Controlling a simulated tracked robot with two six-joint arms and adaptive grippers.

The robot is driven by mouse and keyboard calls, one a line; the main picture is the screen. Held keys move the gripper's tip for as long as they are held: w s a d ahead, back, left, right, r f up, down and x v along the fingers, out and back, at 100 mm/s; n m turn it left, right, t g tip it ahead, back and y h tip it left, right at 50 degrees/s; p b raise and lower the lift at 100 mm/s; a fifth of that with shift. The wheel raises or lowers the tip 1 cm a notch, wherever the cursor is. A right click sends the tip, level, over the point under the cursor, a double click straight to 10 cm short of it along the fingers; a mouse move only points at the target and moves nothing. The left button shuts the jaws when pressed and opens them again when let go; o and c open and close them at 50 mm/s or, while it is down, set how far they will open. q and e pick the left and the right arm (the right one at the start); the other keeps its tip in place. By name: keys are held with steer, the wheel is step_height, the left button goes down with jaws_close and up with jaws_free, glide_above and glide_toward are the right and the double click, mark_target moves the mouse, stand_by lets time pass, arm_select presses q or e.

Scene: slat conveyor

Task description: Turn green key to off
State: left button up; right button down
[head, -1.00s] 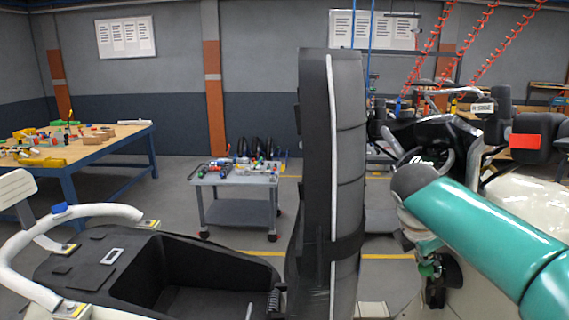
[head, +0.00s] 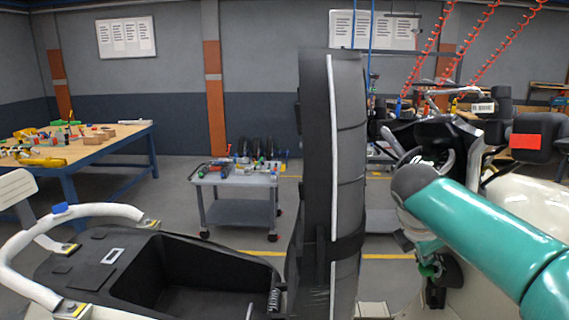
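A small bright green part (head: 428,270), which may be the green key, shows low at the right of centre in the head view, just under my teal wrist. It is small and partly covered, so its turn position cannot be read. My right arm comes in from the right and bends downward there. My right gripper (head: 437,289) is a small dark shape beside and below the green part. Its fingers cannot be made out, nor whether they touch the green part. My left gripper is not in view.
A tall black upright panel (head: 350,190) stands left of my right arm. A black open tub with white rails (head: 95,211) lies at the lower left. A grey cart (head: 235,178) and a work table (head: 85,148) stand behind. A vehicle with a black seat (head: 535,140) is at right.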

steer(key=shift+a+f, duration=0.15)
steer(key=shift+f, duration=0.75)
stand_by(1.0)
steer(key=shift+r, duration=0.1)
steer(key=v, duration=0.9)
steer(key=shift+w+d+r, duration=0.25)
steer(key=shift+d+r, duration=0.05)
steer(key=shift+d, duration=0.05)
stand_by(0.5)
